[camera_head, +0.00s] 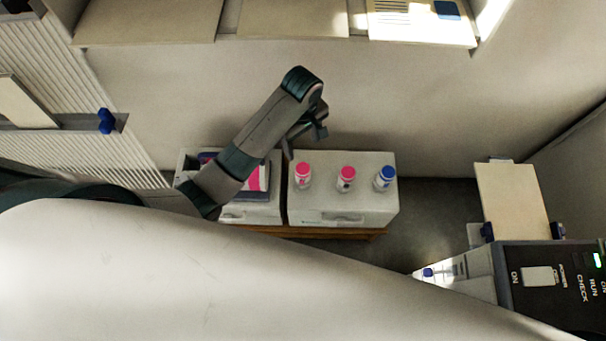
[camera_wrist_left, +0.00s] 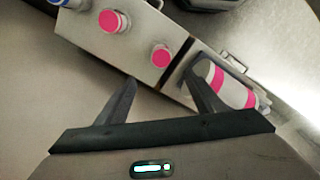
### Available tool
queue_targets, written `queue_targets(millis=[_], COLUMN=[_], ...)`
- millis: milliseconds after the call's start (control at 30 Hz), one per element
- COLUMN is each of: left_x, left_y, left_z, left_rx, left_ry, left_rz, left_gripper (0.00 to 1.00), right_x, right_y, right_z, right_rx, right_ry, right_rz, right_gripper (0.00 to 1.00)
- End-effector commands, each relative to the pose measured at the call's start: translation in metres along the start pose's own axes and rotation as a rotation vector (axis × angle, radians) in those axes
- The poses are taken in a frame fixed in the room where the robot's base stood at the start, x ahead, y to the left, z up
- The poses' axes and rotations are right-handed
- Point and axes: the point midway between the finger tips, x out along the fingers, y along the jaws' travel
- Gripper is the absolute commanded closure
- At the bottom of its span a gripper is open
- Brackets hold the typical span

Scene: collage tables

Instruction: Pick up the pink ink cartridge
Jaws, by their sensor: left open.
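Two upright white ink cartridges with pink caps, a left one (camera_head: 303,178) and a middle one (camera_head: 346,180), stand on a white box in the head view. In the left wrist view they show as pink caps, one nearer (camera_wrist_left: 160,55) and one farther (camera_wrist_left: 112,21). A white cylinder with pink bands (camera_wrist_left: 228,85) lies in the adjoining unit. My left gripper (camera_head: 303,138) is open and empty, above and behind the nearer pink cap. In the wrist view its fingertips (camera_wrist_left: 160,82) point toward that cap, apart from it. My right gripper is not in view.
A blue-capped cartridge (camera_head: 384,178) stands at the right end of the white box (camera_head: 345,212). The adjoining left unit (camera_head: 250,212) is partly hidden by my arm. A dark control panel (camera_head: 550,290) stands at lower right.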

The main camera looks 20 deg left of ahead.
Motion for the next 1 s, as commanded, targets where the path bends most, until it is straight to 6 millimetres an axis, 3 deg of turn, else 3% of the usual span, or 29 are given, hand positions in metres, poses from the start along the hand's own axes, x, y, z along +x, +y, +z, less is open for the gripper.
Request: queue_targets(millis=[600,1000], left_x=[0.099,0.108], left_y=[-0.001,-0.001], left_z=[0.000,0.001], left_rx=[0.000,0.000], left_ry=[0.000,0.000], left_rz=[-0.001,0.000], left_gripper=[0.38,0.38], right_x=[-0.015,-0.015], right_y=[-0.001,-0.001], right_z=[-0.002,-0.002], right_rx=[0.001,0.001], right_ry=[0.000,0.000], right_rz=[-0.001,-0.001], right_gripper=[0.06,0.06])
